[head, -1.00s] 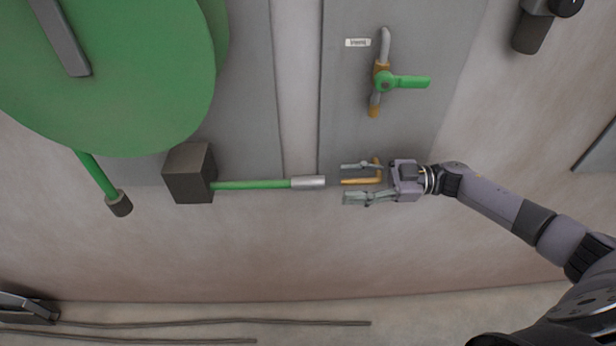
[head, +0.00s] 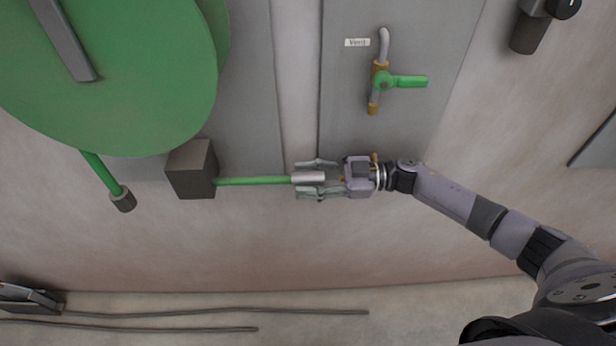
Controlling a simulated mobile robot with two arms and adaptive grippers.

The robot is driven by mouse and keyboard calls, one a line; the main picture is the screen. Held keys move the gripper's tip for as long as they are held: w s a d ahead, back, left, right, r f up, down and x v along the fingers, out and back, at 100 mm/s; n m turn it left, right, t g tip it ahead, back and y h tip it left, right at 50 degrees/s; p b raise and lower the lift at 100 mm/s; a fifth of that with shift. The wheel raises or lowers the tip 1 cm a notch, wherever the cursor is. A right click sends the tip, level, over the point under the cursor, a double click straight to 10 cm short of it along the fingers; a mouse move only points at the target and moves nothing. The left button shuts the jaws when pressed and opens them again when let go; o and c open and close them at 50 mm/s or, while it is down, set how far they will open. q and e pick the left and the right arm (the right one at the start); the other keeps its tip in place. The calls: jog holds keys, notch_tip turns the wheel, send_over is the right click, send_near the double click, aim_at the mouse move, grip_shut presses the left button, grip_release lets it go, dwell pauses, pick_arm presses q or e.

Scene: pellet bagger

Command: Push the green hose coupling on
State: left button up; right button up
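The green hose (head: 250,181) runs level to the right from a dark block and ends in a silver coupling (head: 308,178). My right gripper (head: 308,180) has its two fingers above and below the coupling, with the palm just to its right. The fingers look spread, with narrow gaps to the coupling; I cannot tell any contact. The brass pipe stub that the coupling points toward is mostly hidden behind the gripper; only a small brass bit (head: 374,158) shows above its wrist. My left gripper is not in view.
A large green reel (head: 120,70) fills the upper left, above the dark block (head: 191,169). A valve with a green handle (head: 408,81) and a "Vent" label (head: 357,43) is on the grey panel above. The wall below is clear.

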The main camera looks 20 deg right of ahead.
grip_shut()
dwell(0.3)
dwell(0.3)
